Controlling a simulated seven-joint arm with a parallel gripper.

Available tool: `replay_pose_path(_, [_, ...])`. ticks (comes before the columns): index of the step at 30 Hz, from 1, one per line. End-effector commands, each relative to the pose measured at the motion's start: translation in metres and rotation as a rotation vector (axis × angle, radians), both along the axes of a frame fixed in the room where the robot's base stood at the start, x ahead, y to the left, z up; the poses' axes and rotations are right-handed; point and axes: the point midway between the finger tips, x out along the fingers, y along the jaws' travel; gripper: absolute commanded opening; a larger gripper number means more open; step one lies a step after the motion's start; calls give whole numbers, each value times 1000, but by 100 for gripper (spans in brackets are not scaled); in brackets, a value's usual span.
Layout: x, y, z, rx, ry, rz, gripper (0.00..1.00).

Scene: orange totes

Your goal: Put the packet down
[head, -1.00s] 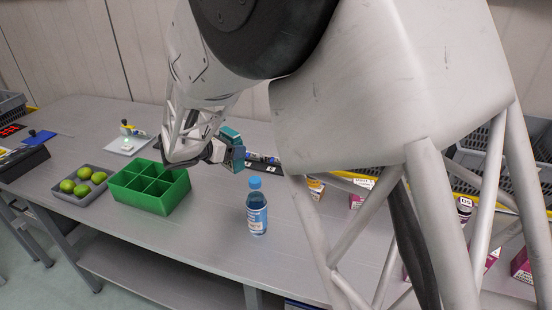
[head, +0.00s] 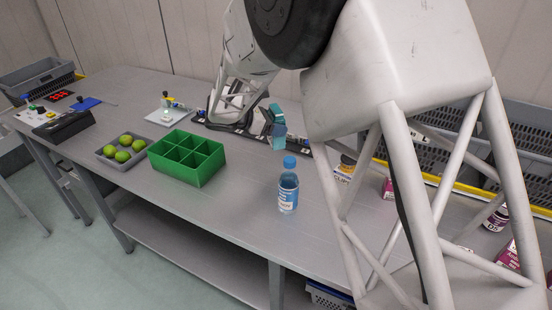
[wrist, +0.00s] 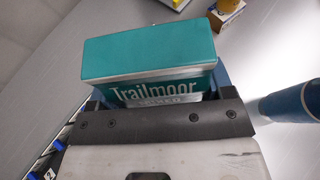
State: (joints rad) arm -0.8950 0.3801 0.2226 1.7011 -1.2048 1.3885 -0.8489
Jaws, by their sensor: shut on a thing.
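The packet is a teal box with a white band and the word "Trailmoor" (wrist: 150,58). My gripper (wrist: 155,98) is shut on it; the black jaw bar crosses its lower part in the wrist view. In the head view the packet (head: 278,128) is held above the grey table (head: 240,205), behind the blue-capped bottle and to the right of the green crate. The gripper's fingers are mostly hidden there by my arm and the packet. I cannot tell the exact height of the packet above the table.
The blue bottle (head: 288,190) stands upright close by and shows at the right in the wrist view (wrist: 290,103). A green divided crate (head: 188,172) and a tray of green fruit (head: 122,150) stand left. Small boxes (head: 345,168) lie right. Bare table surrounds the bottle.

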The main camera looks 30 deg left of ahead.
Motion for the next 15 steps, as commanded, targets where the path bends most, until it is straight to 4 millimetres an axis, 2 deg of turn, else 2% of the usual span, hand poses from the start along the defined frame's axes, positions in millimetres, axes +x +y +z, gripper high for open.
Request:
replay_pose_path(9, [0, 0, -42, -2, 2, 1, 47])
replay_pose_path(15, [0, 0, -56, -1, 0, 0, 47])
